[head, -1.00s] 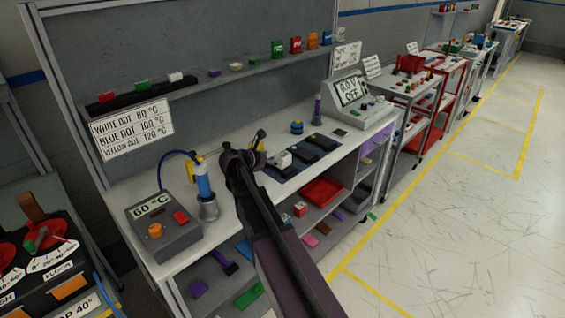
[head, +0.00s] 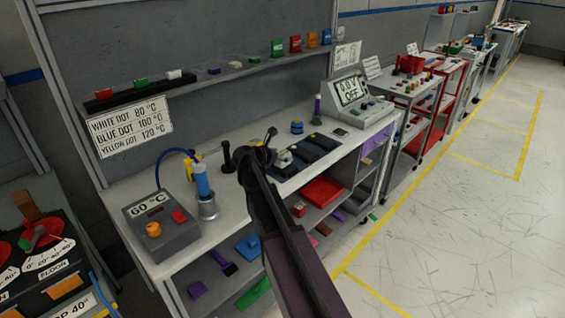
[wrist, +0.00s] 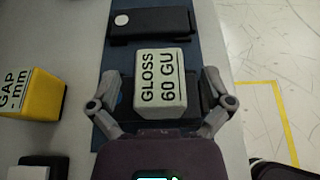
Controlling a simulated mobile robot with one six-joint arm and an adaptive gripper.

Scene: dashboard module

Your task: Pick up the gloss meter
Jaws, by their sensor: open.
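The gloss meter (wrist: 160,82) is a pale box with a dark "GLOSS 60 GU" label, and in the wrist view it lies between my open fingers. It rests on or over a dark pad on a blue strip of mat (wrist: 107,60). In the head view the gloss meter (head: 284,158) shows as a small pale block just right of my gripper (head: 266,150). My gripper (wrist: 161,78) is open, with a finger on each side of the meter and a visible gap at each. Its height above the meter is hard to tell.
A yellow "GAP mm" gauge (wrist: 36,93) stands to the left in the wrist view. A dark pad with a white dot (wrist: 150,22) lies beyond the meter. The bench edge is to the right. A grey 60 °C box (head: 160,225) and a blue cylinder (head: 203,182) stand on the bench's left.

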